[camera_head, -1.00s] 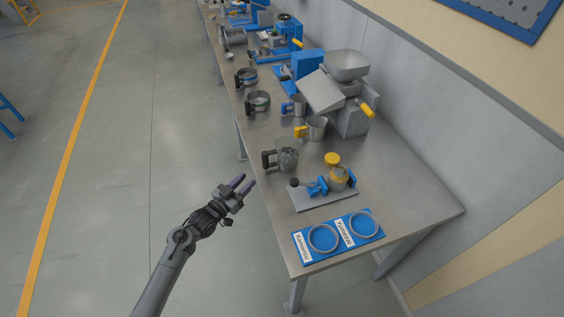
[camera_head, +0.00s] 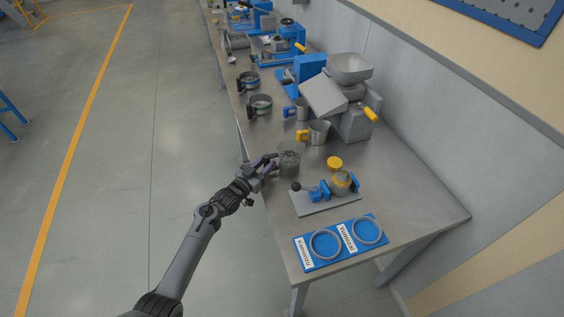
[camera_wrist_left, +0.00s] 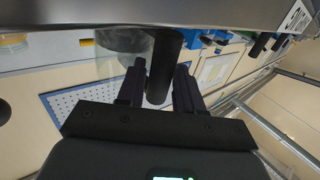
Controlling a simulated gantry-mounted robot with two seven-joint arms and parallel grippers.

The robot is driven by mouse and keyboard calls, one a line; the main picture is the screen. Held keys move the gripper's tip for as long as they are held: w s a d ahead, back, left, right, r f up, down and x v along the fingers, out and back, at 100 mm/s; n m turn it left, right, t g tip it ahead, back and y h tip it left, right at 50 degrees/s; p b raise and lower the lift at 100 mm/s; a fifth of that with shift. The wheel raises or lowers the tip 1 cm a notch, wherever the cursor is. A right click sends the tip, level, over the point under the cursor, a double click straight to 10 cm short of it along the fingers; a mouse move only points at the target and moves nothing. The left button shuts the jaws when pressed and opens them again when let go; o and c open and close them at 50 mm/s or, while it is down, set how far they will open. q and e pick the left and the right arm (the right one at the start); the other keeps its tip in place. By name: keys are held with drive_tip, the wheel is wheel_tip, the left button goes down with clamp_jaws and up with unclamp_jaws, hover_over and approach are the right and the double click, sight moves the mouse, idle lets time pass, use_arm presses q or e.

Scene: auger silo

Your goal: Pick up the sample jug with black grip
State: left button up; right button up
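The sample jug with black grip (camera_head: 289,163) stands on the table near its left edge, a clear see-through body with its handle toward my left arm. In the left wrist view its clear body (camera_wrist_left: 118,62) is at upper middle and its black grip (camera_wrist_left: 163,68) lies between my fingers. My left gripper (camera_head: 271,164) is at the grip from the table's left side. In the left wrist view its two fingers (camera_wrist_left: 160,82) are apart, one each side of the grip; touch cannot be made out. My right gripper is not in view.
A jug with a yellow grip (camera_head: 318,132) and one with a blue grip (camera_head: 301,109) stand behind. A clamp device on a grey plate (camera_head: 328,203) is close in front. A blue board with two rings (camera_head: 342,241) lies near the front edge. A grey mill (camera_head: 352,117) stands at back right.

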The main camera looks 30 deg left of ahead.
use_arm(q)
drive_tip(key=shift+w, duration=0.6)
drive_tip(key=shift+c, duration=0.2)
clamp_jaws()
drive_tip(key=shift+r, duration=0.1)
